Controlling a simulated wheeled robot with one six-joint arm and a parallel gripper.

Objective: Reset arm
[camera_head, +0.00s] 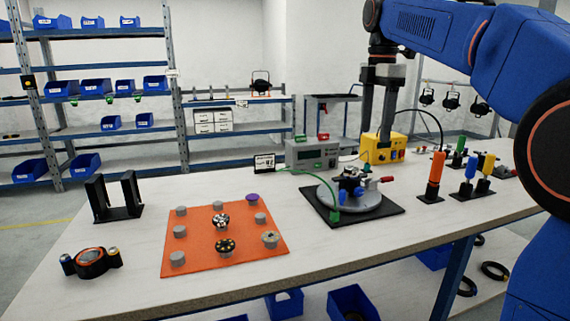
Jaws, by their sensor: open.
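My blue arm comes in from the upper right. My gripper (377,128) points down at the back of the table, with its two dark fingers apart. It is open and I see nothing held in it. It hangs in front of or above the yellow box (383,149); I cannot tell the exact gap. The fingertips are partly hard to make out against the box and the grey device.
The white table (130,250) holds an orange mat (190,238) with several small pieces, a round fixture (350,198) on a black mat, a grey meter (311,153), a black stand (114,197), and upright coloured-handled tools (434,178) at right.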

